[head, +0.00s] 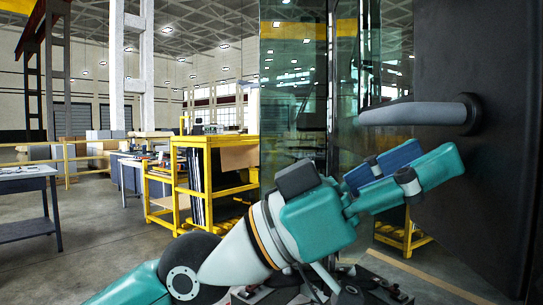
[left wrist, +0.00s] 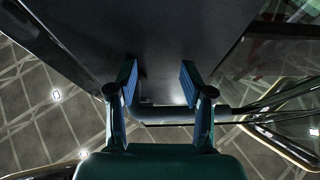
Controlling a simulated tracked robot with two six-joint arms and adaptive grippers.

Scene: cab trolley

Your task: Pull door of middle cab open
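The cab door is a dark panel (head: 475,60) filling the right of the head view; a dark panel (left wrist: 150,35) also fills the top middle of the left wrist view. A grey bar handle (head: 415,113) sticks out from the door, roughly level, with a round dark mount at its right end. My left gripper (head: 438,156) is below the handle, its fingers pointing up and right toward the door. In the left wrist view its two fingers (left wrist: 157,72) are apart with nothing held. A dark bar (left wrist: 180,115), apparently the handle, crosses behind them. My right gripper is not in view.
Glass cab panes (head: 295,90) stand left of the door. A yellow rack (head: 210,175) with flat sheets stands behind on the left, and a grey table (head: 25,180) is at the far left. Concrete floor (head: 90,245) between is clear.

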